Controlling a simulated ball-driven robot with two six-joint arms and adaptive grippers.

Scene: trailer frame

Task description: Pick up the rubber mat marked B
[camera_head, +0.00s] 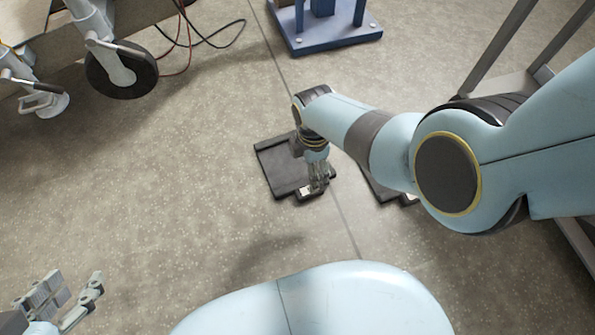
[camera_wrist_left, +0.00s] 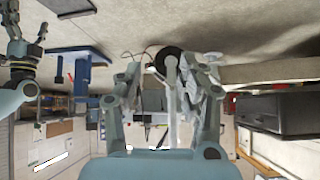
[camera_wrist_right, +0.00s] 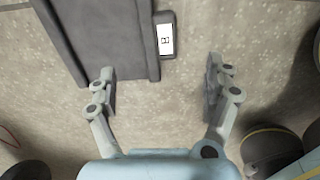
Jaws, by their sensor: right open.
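A dark rubber mat (camera_head: 272,160) lies flat on the floor in the head view, partly covered by my right gripper (camera_head: 318,186). In the right wrist view the same dark mat (camera_wrist_right: 105,35) has a raised rim and a white label (camera_wrist_right: 166,40) on a tab at its edge. The label's mark looks like a turned B. My right gripper (camera_wrist_right: 161,85) is open and empty above the floor, its left finger by the mat's corner. A second dark mat (camera_head: 376,190) is mostly hidden behind my right arm. My left gripper (camera_head: 75,298) is open and empty, away from the mats.
A blue stand base (camera_head: 335,36) is at the top. A black caster wheel (camera_head: 122,74) and loose cables (camera_head: 205,42) are at the upper left. Grey metal rails (camera_head: 500,45) stand at the right. The floor left of the mat is clear.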

